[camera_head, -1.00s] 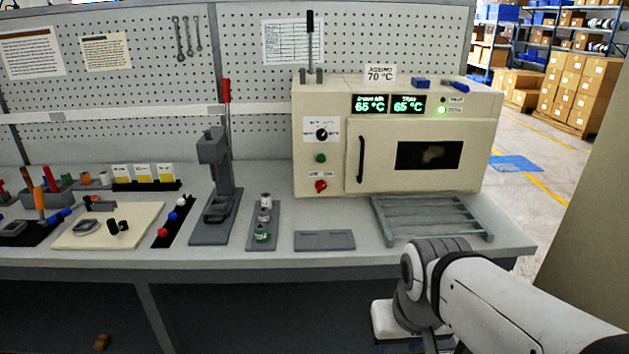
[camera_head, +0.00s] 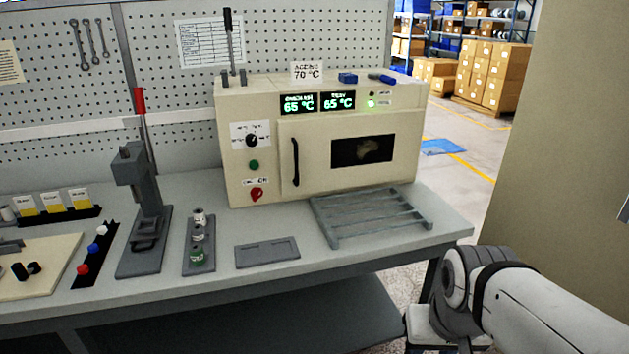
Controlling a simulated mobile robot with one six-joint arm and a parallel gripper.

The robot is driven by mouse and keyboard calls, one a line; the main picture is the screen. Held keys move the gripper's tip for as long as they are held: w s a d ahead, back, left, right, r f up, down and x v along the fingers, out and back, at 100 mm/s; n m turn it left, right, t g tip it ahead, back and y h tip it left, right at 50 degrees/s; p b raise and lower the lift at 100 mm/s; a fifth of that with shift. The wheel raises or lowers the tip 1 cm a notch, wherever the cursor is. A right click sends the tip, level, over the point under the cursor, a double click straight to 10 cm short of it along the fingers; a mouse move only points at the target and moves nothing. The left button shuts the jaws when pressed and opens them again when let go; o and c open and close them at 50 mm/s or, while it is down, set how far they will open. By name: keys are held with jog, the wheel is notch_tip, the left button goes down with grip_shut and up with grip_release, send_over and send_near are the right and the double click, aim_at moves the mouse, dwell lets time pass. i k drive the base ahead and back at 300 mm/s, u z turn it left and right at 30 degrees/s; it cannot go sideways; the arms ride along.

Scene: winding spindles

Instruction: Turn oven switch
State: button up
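The cream oven (camera_head: 350,184) stands on the bench with its door shut. On its left front panel are a black dial (camera_head: 252,140), a green button (camera_head: 254,165) and a red switch (camera_head: 257,194) at the bottom. The red switch's exact angle is too small to read. Two green displays (camera_head: 318,102) on the oven both read 65 °C. My gripper is out of view; only part of my white and grey arm shows at lower right, apart from the oven.
A slatted rack (camera_head: 378,232) lies before the oven door. A grey plate (camera_head: 267,252), a small stand with jars (camera_head: 199,240) and a lever press (camera_head: 146,215) stand to its left on the bench (camera_head: 330,260). A beige wall or panel (camera_head: 560,130) rises at right.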

aim_at(257, 193)
jog(key=z, duration=2.55)
jog(key=k, duration=1.8)
jog(key=u, duration=2)
jog(key=i, duration=1.3)
jog(key=u, duration=0.05)
